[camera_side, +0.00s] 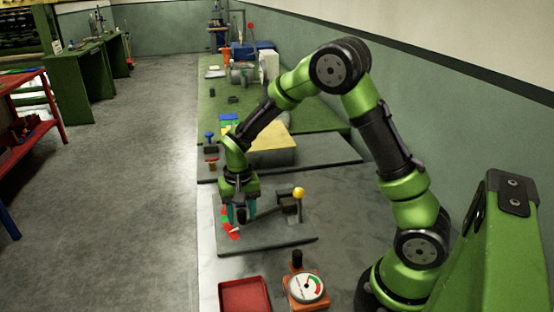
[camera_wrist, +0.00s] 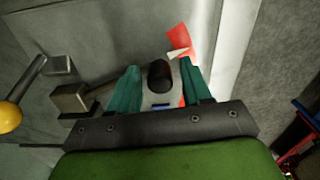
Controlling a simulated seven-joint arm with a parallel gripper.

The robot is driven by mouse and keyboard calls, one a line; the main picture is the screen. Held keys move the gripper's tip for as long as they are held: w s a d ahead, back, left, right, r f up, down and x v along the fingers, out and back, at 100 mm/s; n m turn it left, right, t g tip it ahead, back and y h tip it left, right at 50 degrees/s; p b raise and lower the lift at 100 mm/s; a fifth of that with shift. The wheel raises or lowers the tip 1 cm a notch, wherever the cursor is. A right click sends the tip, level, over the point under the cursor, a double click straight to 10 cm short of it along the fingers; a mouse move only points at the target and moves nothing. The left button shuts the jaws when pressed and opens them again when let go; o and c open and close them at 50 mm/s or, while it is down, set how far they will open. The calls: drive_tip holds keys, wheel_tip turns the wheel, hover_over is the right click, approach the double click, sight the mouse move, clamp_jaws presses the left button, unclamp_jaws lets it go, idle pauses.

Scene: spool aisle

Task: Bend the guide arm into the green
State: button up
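The guide arm (camera_side: 265,212) is a dark bar running left from a block on a grey plate; in the wrist view the bar (camera_wrist: 103,88) leads to an upright dark peg (camera_wrist: 160,76). My gripper (camera_side: 240,218) is lowered over the arm's free end. In the wrist view my gripper (camera_wrist: 160,68) has its teal fingers apart on either side of the peg, with gaps visible. A white pointer tip (camera_wrist: 177,53) lies over a red part of the scale (camera_wrist: 178,38). The scale (camera_side: 230,231) is partly hidden by my gripper in the side view; its green is hard to make out.
A lever with a yellow ball (camera_side: 299,192) stands beside the guide arm's block. A round dial gauge (camera_side: 306,288) and a red tray (camera_side: 244,295) sit at the front. A yellow block (camera_side: 271,142) lies behind. The floor aisle is left of the bench.

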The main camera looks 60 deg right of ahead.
clamp_jaws()
drive_tip(key=shift+w+d+m, duration=0.75)
drive_tip(key=shift+w+m, duration=0.25)
drive_tip(key=shift+w+d+m, duration=0.7)
drive_tip(key=shift+w+m, duration=0.3)
drive_tip(key=shift+o, duration=0.7)
unclamp_jaws()
wheel_tip(320, 180, up, 17)
drive_tip(key=s+a+r+n+t+y, duration=0.1)
drive_tip(key=s+a+r+n+t, duration=0.1)
drive_tip(key=s, duration=0.8)
drive_tip(key=s+a+r+n+t+y, duration=0.1)
drive_tip(key=s+a+n+t, duration=0.4)
drive_tip(key=s, duration=0.6)
drive_tip(key=shift+s+a+r+n, duration=0.2)
drive_tip(key=shift+a+r+n, duration=0.2)
drive_tip(key=shift+a+n, duration=0.15)
